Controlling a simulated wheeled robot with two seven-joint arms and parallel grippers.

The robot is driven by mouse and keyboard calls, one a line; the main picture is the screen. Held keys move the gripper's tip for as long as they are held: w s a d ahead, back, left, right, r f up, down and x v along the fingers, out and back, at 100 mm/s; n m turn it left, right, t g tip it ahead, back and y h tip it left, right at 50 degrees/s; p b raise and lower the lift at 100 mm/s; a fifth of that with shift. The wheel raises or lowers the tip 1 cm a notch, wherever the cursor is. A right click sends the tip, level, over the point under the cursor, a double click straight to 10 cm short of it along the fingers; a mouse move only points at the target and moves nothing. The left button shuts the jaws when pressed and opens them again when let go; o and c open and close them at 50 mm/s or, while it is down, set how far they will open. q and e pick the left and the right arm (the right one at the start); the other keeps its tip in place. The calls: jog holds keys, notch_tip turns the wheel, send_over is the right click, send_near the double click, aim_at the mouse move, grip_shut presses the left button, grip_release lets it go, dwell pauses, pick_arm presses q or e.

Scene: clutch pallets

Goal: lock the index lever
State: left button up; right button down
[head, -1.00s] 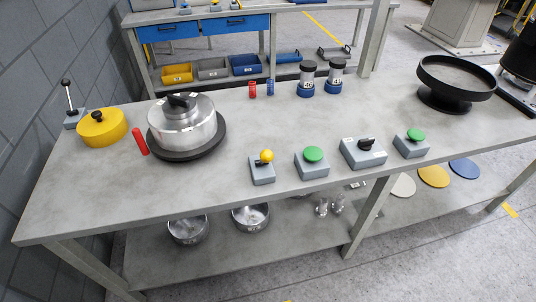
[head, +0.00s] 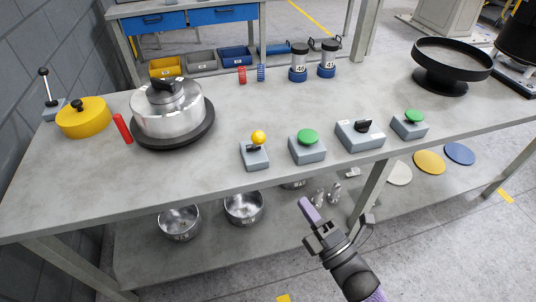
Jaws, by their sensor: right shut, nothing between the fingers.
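A red lever (head: 122,128) sticks up at the left edge of a dark round base (head: 176,143), which carries a silver lidded drum (head: 166,113) with a black knob. A second lever, a rod with a black ball (head: 44,72), stands on a small grey box (head: 54,109) at the table's far left. Neither lever carries a name I can read. My right gripper (head: 309,208) has purple fingers and is shut and empty, in front of the table's near edge, well away from both levers. My left gripper is not in view.
A yellow round part (head: 83,118) sits between the two levers. Grey control boxes stand along the front edge, including a yellow-knob one (head: 255,156) and a green-button one (head: 307,150). A black dish (head: 452,61) stands at right. Metal bowls (head: 180,224) lie on the lower shelf.

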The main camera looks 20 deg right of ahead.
jog(key=shift+r, duration=0.1)
jog(key=b, duration=0.1)
send_near(262, 143)
jog(key=x, duration=0.6)
jog(key=shift+w, duration=0.1)
jog(key=shift+w+a+r, duration=0.25)
jog(key=shift+w+r, duration=0.05)
jog(key=shift+w, duration=0.25)
